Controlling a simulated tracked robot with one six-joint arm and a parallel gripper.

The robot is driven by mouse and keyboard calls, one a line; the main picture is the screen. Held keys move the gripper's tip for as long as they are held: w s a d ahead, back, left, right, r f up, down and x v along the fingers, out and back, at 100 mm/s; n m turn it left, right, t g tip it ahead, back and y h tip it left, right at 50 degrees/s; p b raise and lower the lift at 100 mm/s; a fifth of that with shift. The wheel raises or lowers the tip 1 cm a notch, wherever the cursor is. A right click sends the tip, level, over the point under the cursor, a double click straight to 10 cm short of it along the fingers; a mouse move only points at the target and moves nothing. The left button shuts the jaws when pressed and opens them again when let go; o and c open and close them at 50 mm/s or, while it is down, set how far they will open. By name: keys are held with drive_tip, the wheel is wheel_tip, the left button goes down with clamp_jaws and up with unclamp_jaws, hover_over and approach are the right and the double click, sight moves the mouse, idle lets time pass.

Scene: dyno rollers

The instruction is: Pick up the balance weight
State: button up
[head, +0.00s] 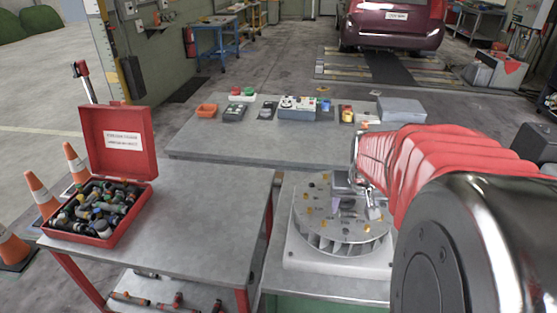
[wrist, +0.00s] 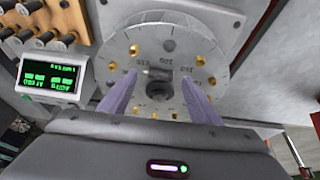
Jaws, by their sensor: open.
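A round grey rotor disc (head: 318,222) with marked numbers and several small brass pieces sits on a white base in the head view. The disc fills the middle of the wrist view (wrist: 125,62). A small grey cylindrical piece (wrist: 157,73) lies on the disc just above its dark centre hole in the wrist view; it may be the balance weight, but I cannot tell for sure. My gripper (wrist: 159,79) is open, with one purple-grey finger on each side of that piece. In the head view my gripper (head: 356,200) is over the disc and partly hides it.
A green-lit display (wrist: 50,80) and a wooden rack (wrist: 45,25) of dark-tipped pieces stand beside the disc. A red open case (head: 92,222) of fittings is on the left table. The grey table (head: 205,195) between them has free room. Orange cones (head: 40,192) stand at left.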

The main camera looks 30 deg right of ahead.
sight(348, 214)
drive_tip(key=shift+x, duration=1.75)
drive_tip(key=shift+a, duration=0.1)
drive_tip(key=c, duration=0.9)
